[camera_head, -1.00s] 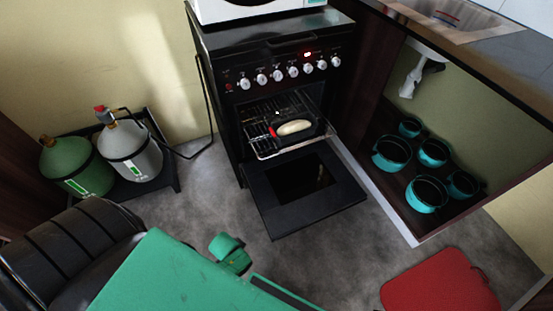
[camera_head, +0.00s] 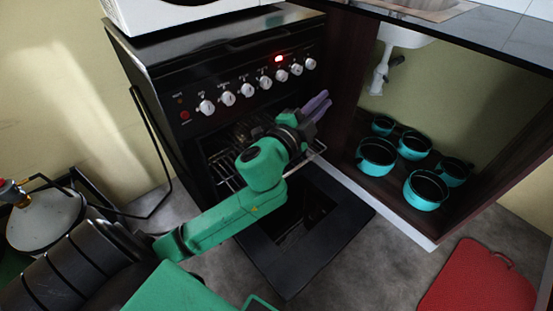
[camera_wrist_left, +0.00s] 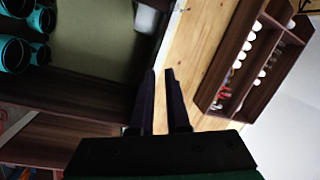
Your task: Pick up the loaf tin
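My left gripper (camera_head: 318,105) shows in the head view in front of the stove's right side, at the height of the upper oven opening. Its two purple-grey fingers point up and to the right. In the left wrist view the fingers (camera_wrist_left: 164,98) have a gap between them with nothing in it. The loaf tin cannot be made out now; my green left arm covers most of the oven opening. The wire oven rack (camera_head: 222,166) shows just left of the arm. My right gripper is in neither view.
The oven door (camera_head: 345,225) hangs open and low beneath my arm. Teal pots (camera_head: 426,190) stand in the open cabinet on the right, beside a dark panel (camera_head: 345,110). A red board (camera_head: 480,280) lies on the floor. A gas bottle (camera_head: 45,225) stands left.

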